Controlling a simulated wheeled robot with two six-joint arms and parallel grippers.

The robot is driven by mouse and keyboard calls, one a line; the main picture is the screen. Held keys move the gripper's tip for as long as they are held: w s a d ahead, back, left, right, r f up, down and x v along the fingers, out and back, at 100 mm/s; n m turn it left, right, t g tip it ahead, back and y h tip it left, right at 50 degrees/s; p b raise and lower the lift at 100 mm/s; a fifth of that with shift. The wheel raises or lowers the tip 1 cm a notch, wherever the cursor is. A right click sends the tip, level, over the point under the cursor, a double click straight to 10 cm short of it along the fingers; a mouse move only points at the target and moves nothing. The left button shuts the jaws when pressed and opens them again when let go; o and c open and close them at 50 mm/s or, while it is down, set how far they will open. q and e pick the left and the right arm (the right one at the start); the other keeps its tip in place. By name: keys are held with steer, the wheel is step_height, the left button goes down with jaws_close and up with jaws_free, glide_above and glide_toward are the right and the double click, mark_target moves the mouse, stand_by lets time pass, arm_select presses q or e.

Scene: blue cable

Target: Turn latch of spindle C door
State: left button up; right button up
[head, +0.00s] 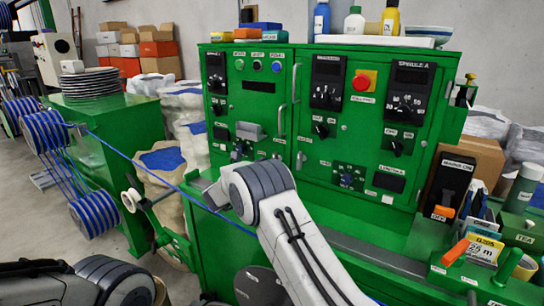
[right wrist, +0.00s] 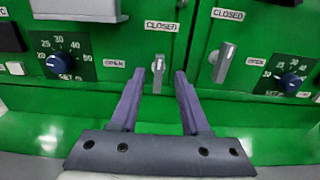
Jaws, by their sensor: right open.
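The latch of the left door (right wrist: 158,72) is a small grey handle standing upright, under a CLOSED label (right wrist: 161,26) and right of an OPEN label (right wrist: 115,63). This door appears to be spindle C's; its name is not legible. My right gripper (right wrist: 159,74) is open, its two purple fingers on either side of this latch in the right wrist view. A gap shows on both sides; I cannot tell how far the tips are from the panel. In the head view my right arm hides the gripper.
A similar latch (right wrist: 223,62) on the neighbouring door stands just right of my right finger. A blue dial (right wrist: 60,64) lies to the left and another (right wrist: 290,82) to the right. A blue cable (head: 150,160) runs from the spools (head: 45,130) towards the green cabinet, passing behind my right arm.

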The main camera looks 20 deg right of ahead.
steer(key=shift+p+x, duration=0.55)
steer(key=shift+x, duration=1.6)
